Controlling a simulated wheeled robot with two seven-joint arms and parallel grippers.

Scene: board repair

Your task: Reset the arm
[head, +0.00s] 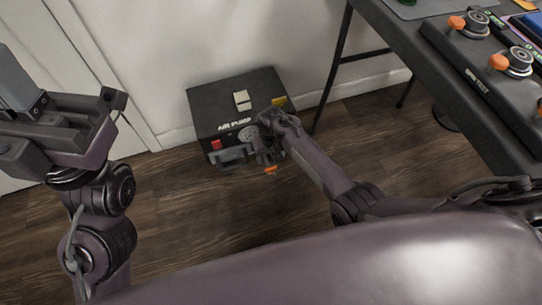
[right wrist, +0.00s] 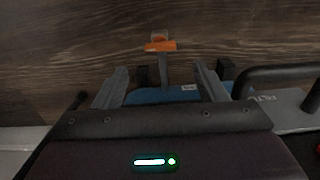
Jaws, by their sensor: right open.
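My right gripper (head: 266,152) is low in front of a black box labelled AIR PUMP (head: 236,100) that stands on the floor against the wall. In the right wrist view the gripper (right wrist: 160,78) is open. A grey stem with an orange end (right wrist: 160,45) shows between its fingers, and a blue part (right wrist: 150,96) lies beneath. I cannot tell whether the fingers touch either. An orange bit (head: 270,170) also shows below the gripper in the head view. My left gripper (head: 18,82) is raised at the left edge; its jaw state is unclear.
A dark table (head: 405,42) stands at the right, holding a black fixture (head: 465,60) with orange-knobbed clamps (head: 498,62). Its legs stand right of the pump. A dark handle (right wrist: 285,75) is close right of the gripper in the wrist view. Wooden floor (head: 190,210) is clear left of the pump.

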